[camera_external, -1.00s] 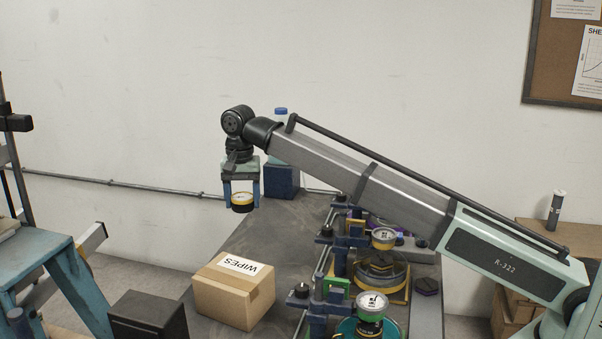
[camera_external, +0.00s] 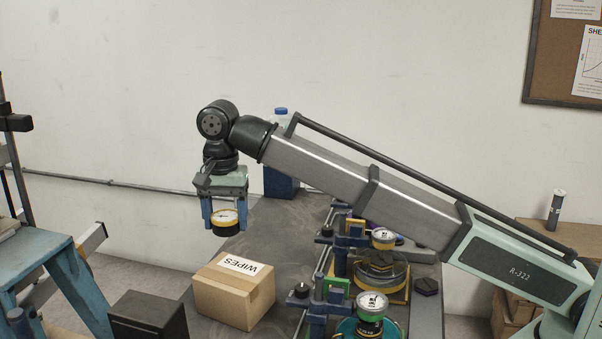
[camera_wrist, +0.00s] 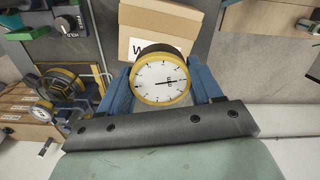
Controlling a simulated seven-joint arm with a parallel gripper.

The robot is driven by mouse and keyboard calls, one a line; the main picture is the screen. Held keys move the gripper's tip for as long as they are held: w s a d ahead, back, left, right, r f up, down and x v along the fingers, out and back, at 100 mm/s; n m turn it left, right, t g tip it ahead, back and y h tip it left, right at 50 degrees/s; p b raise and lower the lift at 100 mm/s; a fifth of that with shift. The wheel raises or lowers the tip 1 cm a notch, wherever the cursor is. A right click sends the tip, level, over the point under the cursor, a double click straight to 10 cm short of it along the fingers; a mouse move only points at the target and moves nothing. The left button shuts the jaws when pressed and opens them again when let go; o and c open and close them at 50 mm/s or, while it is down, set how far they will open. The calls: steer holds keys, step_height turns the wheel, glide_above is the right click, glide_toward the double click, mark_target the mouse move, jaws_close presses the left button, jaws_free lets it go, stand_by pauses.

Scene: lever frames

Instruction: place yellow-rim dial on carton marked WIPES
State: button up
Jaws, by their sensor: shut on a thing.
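The yellow-rim dial (camera_external: 226,222) has a white face and a dark body. My gripper (camera_external: 226,218) is shut on it, with a blue finger on each side, and holds it in the air. In the wrist view the dial (camera_wrist: 161,80) sits between the blue fingers with its face to the camera. The carton marked WIPES (camera_external: 234,295) is a brown box on the bench, its white label on top. The dial is above the carton in the external view, apart from it. In the wrist view the carton (camera_wrist: 160,22) lies beyond the dial, which covers most of the label.
A rig with other dials (camera_external: 371,303) and clamps stands right of the carton on the dark bench (camera_external: 262,225). A dark box (camera_external: 148,318) is left of the carton. A blue block with a bottle (camera_external: 281,182) stands at the back.

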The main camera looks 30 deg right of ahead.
mark_target(233, 272)
steer(key=shift+s+d+m, duration=0.15)
steer(key=shift+d+m, duration=0.1)
steer(key=shift+m, duration=0.75)
steer(key=shift+f, duration=5.05)
steer(key=o, duration=1.1)
steer(key=shift+f, duration=0.1)
step_height(233, 272, up, 12)
steer(key=shift+r, duration=0.15)
